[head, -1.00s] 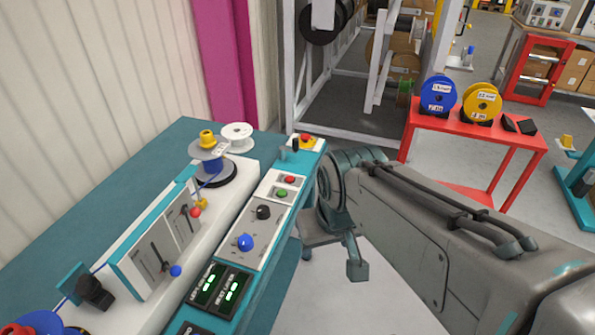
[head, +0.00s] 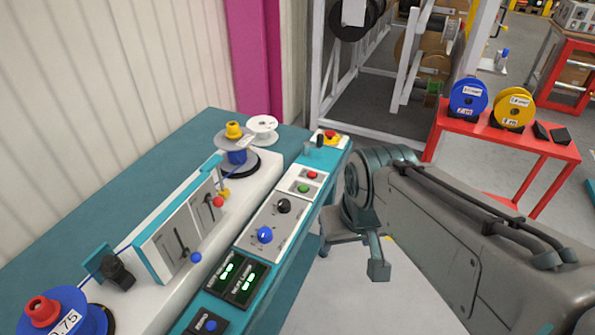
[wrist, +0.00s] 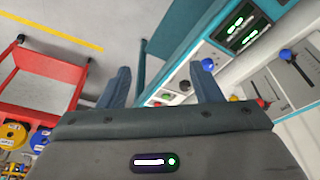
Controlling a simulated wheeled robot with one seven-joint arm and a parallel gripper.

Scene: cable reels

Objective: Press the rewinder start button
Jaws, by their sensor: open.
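The rewinder's control panel (head: 232,252) runs along the front of the teal and white machine. On it in the head view are a green button (head: 304,188) and a red button (head: 313,174) just behind it, on a small light plate. My gripper (head: 352,256) is to the right of the panel, beside the bench edge and apart from the buttons. In the wrist view my gripper (wrist: 160,82) has its two fingers spread with nothing between them.
A black knob (head: 284,206) and a blue knob (head: 265,235) sit nearer on the panel, with a green-lit display (head: 244,283). A red and yellow emergency stop (head: 330,136) is at the far end. A red table (head: 507,140) with blue and yellow reels stands right.

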